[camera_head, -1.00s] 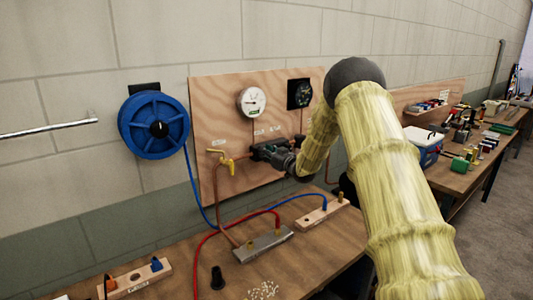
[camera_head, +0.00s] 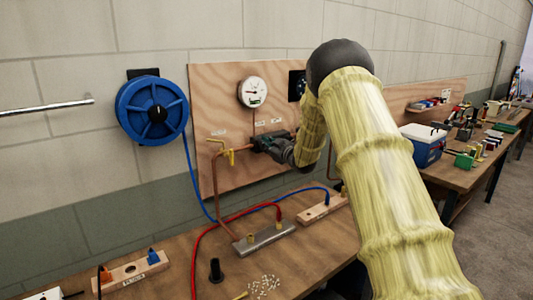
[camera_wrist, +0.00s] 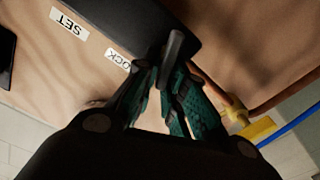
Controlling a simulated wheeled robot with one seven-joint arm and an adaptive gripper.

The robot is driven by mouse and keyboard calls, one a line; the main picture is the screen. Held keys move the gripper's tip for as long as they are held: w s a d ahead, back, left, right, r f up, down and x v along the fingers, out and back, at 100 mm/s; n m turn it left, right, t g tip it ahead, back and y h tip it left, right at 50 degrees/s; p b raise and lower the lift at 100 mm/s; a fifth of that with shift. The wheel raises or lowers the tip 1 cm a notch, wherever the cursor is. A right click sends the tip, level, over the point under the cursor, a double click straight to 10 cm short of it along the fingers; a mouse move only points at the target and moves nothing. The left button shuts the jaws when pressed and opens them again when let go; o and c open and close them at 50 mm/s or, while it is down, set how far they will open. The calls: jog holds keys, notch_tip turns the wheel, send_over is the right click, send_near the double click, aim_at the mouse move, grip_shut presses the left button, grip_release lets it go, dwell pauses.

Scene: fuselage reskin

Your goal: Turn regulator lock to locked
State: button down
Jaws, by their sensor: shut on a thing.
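My gripper (camera_wrist: 166,78) is at the plywood panel, shut on the regulator lock (camera_wrist: 174,45), a dark grey lever. The fingertips close around the lever's lower part in the wrist view, and its upper end shows against a black body. A label reading "OCK", partly covered, lies left of the fingers, and a "SET" label is further left. In the head view my gripper (camera_head: 264,146) is below the white round gauge (camera_head: 252,92) and hides the lock. Whether the lever stands at locked cannot be told.
A yellow-handled valve (camera_head: 231,157) with copper pipe is left of my gripper. A blue hose reel (camera_head: 152,111) hangs on the wall further left. The bench (camera_head: 185,262) below carries a metal manifold (camera_head: 264,238) with red and blue hoses. My arm partly covers a black gauge (camera_head: 296,85).

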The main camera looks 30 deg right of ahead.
jog(key=n+b, duration=0.2)
jog(key=b, duration=0.1)
jog(key=a+f+n+b, duration=0.1)
jog(key=n+b, duration=0.2)
jog(key=f+n+b, duration=0.1)
jog(key=n+b, duration=0.1)
jog(key=b, duration=0.2)
jog(key=shift+a, duration=0.15)
jog(key=n+b, duration=0.3)
jog(key=b, duration=0.1)
jog(key=shift+a+f+n, duration=0.1)
jog(key=shift+f+n, duration=0.1)
jog(key=shift+n, duration=0.2)
jog(key=n+b, duration=0.2)
jog(key=b, duration=0.1)
jog(key=shift+f, duration=0.15)
jog(key=shift+s+n, duration=0.1)
jog(key=shift+n, duration=0.2)
jog(key=c, duration=1.6)
grip_release()
jog(key=shift+o, duration=0.2)
send_near(258, 148)
jog(key=s, duration=0.5)
jog(key=shift+s+d, duration=0.2)
